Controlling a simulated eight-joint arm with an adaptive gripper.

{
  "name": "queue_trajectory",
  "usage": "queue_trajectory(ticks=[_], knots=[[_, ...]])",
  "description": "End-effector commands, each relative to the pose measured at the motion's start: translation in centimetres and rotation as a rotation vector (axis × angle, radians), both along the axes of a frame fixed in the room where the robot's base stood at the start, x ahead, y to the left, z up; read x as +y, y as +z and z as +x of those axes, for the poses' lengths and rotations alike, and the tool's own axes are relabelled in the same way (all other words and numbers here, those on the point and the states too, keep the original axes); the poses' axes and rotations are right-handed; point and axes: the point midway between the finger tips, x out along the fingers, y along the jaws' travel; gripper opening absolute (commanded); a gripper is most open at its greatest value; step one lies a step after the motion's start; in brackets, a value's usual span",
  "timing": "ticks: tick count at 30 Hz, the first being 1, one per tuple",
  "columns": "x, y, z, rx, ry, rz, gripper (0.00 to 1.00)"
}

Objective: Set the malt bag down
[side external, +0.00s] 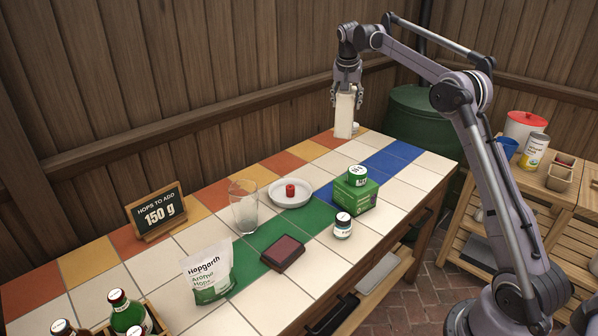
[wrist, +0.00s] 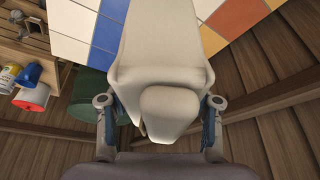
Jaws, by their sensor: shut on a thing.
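The malt bag (side external: 345,112) is a tall, cream-coloured bag at the far end of the tiled table (side external: 330,262). My gripper (side external: 347,91) is above the table and shut on the upper part of the bag. In the side view the bag hangs upright below my gripper, its lower end at or just above the tiles; I cannot tell whether it touches. In the wrist view the bag (wrist: 165,60) fills the middle between the two fingers, with its folded top nearest the camera. Its front and any label are hidden from both views.
A white dish (side external: 290,194) with a red item, a green box (side external: 356,197), a glass (side external: 245,207) and a hops bag (side external: 207,274) stand nearer. Bare tiles lie in front of the malt bag. A wooden wall runs behind.

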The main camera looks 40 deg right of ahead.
Motion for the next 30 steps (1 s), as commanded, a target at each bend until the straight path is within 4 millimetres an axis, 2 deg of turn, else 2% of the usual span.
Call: queue_trajectory(ticks=[1,6,15,22,27,30], knots=[[2.2,0.1,1.2,-0.001,0.048,-0.001,0.00],[9.1,0.1,4.5,-0.002,0.200,0.001,0.00],[21.9,0.1,8.3,-0.002,0.465,0.000,0.00],[32.1,0.1,9.5,-0.005,0.666,-0.002,0.00],[39.4,0.1,9.4,-0.007,0.808,-0.003,0.00],[42.8,0.1,9.1,-0.008,0.875,-0.004,0.00]])
